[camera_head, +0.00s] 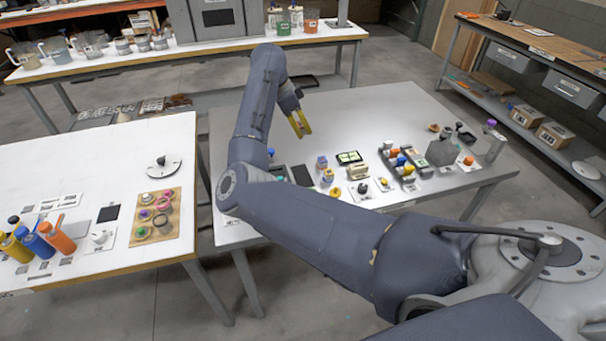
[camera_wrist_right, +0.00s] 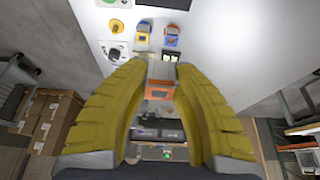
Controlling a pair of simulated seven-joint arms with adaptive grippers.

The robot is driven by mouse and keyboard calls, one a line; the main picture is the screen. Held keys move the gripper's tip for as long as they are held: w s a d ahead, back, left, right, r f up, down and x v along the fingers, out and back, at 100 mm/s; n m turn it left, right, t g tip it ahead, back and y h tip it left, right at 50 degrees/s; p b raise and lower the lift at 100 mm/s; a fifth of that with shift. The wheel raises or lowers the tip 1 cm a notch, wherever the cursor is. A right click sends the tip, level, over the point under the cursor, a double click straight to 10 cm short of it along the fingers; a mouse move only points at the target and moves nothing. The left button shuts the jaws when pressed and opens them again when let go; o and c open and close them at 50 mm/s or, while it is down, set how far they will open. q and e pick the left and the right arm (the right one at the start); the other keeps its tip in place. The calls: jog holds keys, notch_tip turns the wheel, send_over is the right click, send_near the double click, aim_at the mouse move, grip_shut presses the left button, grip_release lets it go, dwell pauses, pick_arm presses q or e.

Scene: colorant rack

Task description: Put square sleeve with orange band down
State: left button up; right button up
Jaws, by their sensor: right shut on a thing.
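My right gripper (camera_head: 299,123) has yellow fingers and hangs over the far left part of the middle table, left of the small items there. In the right wrist view, the gripper (camera_wrist_right: 160,78) is shut on a greyish square sleeve with an orange band (camera_wrist_right: 161,86), held between the fingertips. The sleeve cannot be made out in the head view. Its underside and its height above the table cannot be told. My left gripper is in neither view.
The middle table (camera_head: 375,110) is bare at its far side. Small blocks (camera_head: 322,163), a green-marked black tile (camera_head: 349,157) and a rack of coloured knobs (camera_head: 400,162) stand nearer.

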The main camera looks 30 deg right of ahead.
aim_at(305, 175)
notch_tip(305, 175, down, 19)
jog(key=shift+r, duration=0.15)
dwell(0.5)
jog(key=o, duration=0.8)
jog(key=shift+o, duration=0.2)
jog(key=v, duration=1.2)
jog(key=shift+s+d, duration=0.1)
jog(key=shift+d, duration=0.05)
